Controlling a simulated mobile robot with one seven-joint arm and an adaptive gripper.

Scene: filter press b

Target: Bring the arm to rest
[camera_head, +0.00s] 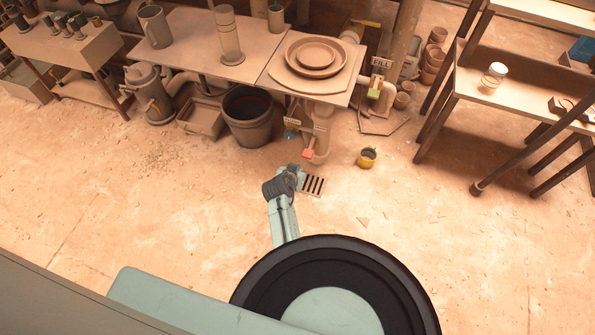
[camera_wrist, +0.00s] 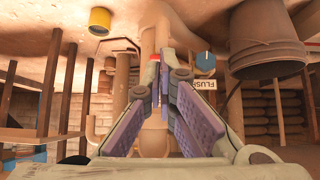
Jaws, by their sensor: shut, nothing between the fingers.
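My gripper (camera_wrist: 163,66) is shut and empty; its purple-grey fingers come together in the middle of the wrist view. A blue knob (camera_wrist: 205,60) and a FLUSH label (camera_wrist: 207,85) show to the right of the fingers. The wrist view is upside down, with the floor at the top.
A dark bucket (camera_head: 248,115) stands left of the pipes. A yellow cup (camera_head: 367,157) stands on the floor to the right. A FILL label (camera_head: 381,63) hangs by the right pipe. A table (camera_head: 205,45) is behind. The floor at left is clear.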

